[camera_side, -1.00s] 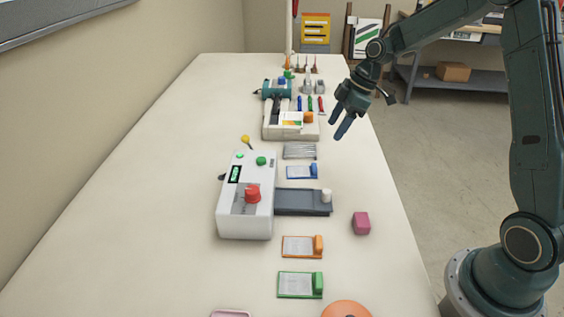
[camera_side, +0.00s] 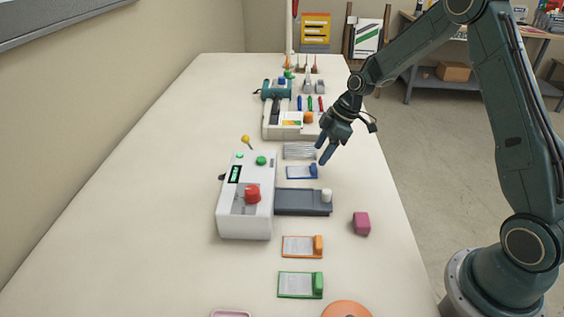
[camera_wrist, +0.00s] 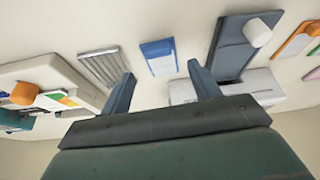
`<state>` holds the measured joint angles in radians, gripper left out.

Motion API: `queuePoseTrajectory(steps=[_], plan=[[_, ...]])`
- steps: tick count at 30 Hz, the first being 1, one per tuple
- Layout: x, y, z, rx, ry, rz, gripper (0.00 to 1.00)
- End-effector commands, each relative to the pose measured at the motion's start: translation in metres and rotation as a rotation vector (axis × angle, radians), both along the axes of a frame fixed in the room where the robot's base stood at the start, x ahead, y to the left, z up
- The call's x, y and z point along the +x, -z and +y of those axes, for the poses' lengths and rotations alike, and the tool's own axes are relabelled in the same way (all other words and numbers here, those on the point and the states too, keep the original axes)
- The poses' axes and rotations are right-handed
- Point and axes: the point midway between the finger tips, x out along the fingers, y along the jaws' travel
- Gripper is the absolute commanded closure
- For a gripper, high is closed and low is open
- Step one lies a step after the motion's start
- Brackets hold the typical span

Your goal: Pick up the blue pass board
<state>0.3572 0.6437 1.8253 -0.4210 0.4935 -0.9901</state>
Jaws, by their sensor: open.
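The blue pass board (camera_side: 297,172) lies flat on the table, a white card with a blue rim and a blue block at its right end. In the wrist view the blue pass board (camera_wrist: 159,57) shows ahead, between the lines of my two fingers. My gripper (camera_side: 322,155) is open and empty. It hangs above the table just behind and to the right of the board, near its blue block, apart from it. In the wrist view my gripper (camera_wrist: 160,90) has its fingers spread wide.
A grey ribbed plate (camera_side: 299,151) lies behind the board. A white machine (camera_side: 259,205) with a dark tray (camera_side: 295,203) and white knob stands in front. Orange (camera_side: 298,247) and green (camera_side: 296,285) boards and a pink block (camera_side: 361,223) lie nearer. The table's left side is clear.

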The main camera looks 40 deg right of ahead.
Motion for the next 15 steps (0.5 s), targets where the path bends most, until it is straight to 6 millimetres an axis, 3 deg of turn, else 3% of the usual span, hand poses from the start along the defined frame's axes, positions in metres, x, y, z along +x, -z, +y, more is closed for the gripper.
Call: queuePoseTrajectory(steps=[8,15], plan=[[0.001,0.005,0.001,0.000,-0.001,0.002,0.38],[0.005,0.027,0.006,0.002,-0.002,0.003,0.38]])
